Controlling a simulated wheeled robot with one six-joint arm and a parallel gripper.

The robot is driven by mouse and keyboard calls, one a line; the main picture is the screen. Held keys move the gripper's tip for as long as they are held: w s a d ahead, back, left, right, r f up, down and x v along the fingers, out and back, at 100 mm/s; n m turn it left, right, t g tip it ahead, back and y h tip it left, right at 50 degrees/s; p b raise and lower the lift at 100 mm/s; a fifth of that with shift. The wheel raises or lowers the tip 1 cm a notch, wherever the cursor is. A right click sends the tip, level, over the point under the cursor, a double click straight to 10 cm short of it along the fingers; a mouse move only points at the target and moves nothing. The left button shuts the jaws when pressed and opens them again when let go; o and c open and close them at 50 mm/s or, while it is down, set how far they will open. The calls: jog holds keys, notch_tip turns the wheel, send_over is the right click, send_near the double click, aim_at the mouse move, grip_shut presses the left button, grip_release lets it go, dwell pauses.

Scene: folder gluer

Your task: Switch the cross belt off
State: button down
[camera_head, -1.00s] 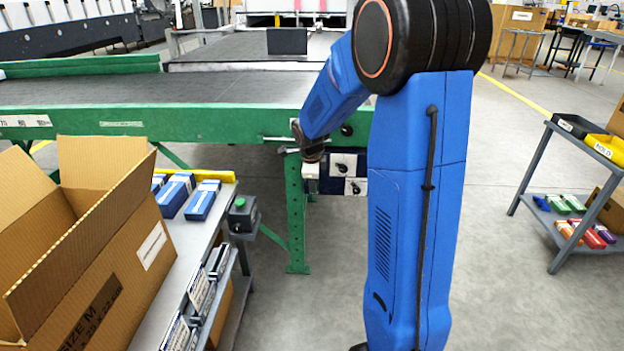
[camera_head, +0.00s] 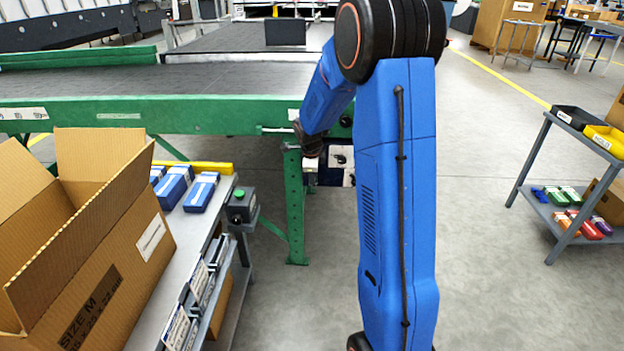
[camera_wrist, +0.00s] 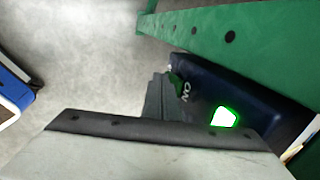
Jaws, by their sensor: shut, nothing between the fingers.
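The cross belt's dark blue switch panel (camera_head: 341,158) hangs under the green conveyor frame in the head view, with white plates and black knobs; my arm hides part of it. In the wrist view a dark blue switch box (camera_wrist: 232,92) shows an "ON" mark, a lit green lamp (camera_wrist: 224,117) and a small dark green part (camera_wrist: 177,84) at its left end, perhaps the switch handle. My gripper (camera_head: 310,166) is shut and empty at the panel's left side. In the wrist view its dark fingers (camera_wrist: 158,92) are close to that handle; I cannot tell whether they touch.
The green conveyor frame (camera_head: 220,115) runs above the panel, with a green leg (camera_head: 295,210) just left of it. A bench with an open carton (camera_head: 130,240) and a green-button box (camera_head: 240,207) stands left. A cart (camera_head: 560,205) stands right, with clear floor between.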

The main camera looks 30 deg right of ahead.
jog(key=shift+w+d+f, duration=0.1)
jog(key=shift+w, duration=0.05)
dwell(0.3)
jog(key=shift+r, duration=0.8)
